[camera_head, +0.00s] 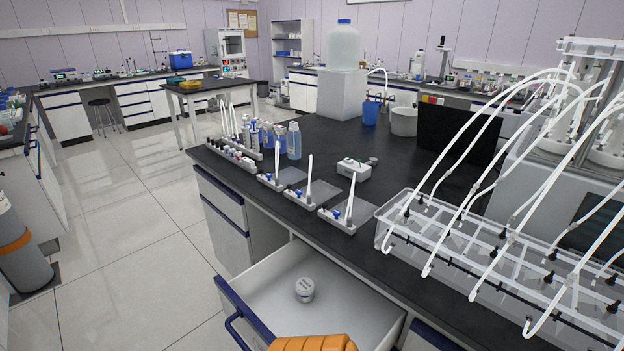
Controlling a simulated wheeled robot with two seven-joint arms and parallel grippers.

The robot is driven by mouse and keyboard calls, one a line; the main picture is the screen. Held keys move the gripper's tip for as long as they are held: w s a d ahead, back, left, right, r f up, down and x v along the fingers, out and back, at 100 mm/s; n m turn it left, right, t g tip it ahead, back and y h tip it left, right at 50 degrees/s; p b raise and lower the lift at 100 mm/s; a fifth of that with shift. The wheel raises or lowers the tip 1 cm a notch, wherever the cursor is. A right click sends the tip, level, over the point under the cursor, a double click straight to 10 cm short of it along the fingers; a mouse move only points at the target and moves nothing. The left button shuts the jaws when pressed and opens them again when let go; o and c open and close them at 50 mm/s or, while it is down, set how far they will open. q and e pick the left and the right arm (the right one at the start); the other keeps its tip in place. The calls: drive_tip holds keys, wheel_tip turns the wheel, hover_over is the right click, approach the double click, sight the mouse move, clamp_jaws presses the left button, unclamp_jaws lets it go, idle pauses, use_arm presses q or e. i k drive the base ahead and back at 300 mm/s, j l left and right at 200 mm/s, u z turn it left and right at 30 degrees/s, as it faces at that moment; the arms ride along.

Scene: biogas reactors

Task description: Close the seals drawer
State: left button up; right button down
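The open drawer (262,291) juts out from the front of the black-topped bench at the lower middle. Its inside is light grey and its front has a dark blue edge and a dark blue bar handle (236,330). A small white round jar with a lid (304,290) stands upright inside. An orange ribbed shape (313,343) shows at the bottom edge, over the near part of the drawer; it is cut off and I cannot tell what it is. Any label on the drawer is out of sight. I see neither of my grippers.
The bench top (345,245) holds small trays with white tools (347,214), bottles (294,140) and a clear rack with white tubes (500,265) near its edge, right of the drawer. A closed cabinet (225,225) is left of the drawer.

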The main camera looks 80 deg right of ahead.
sight(261, 302)
drive_tip(key=z, duration=2.1)
